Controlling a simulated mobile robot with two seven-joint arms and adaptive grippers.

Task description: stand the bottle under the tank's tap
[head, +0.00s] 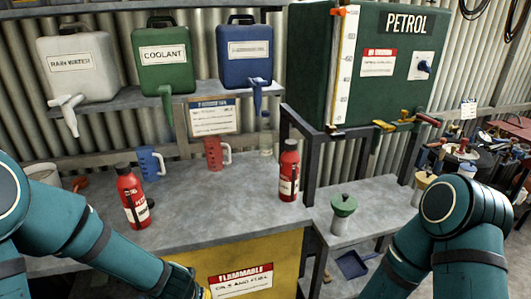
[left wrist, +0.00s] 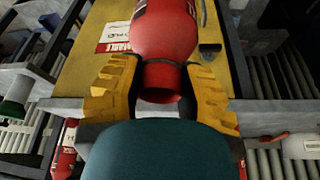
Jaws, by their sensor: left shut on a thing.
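My left gripper (left wrist: 160,88) is shut on a red bottle (left wrist: 165,30), its yellow fingers on either side of the narrower end. In the head view my left arm reaches down to the bottom edge, and the held bottle is out of that view. The green PETROL tank (head: 370,65) stands on a dark frame at the upper right. Its tap (head: 384,126) is brassy, with a red-handled valve (head: 428,119) beside it. My right arm shows at the lower right; its gripper is out of view.
Two other red bottles (head: 133,198) (head: 288,171) stand on the grey bench (head: 215,205). Blue (head: 150,163) and red (head: 213,153) jugs stand behind. A green-topped container (head: 342,212) is on the lower shelf (head: 375,200) below the tank. White, green and blue canisters with taps fill the upper shelf.

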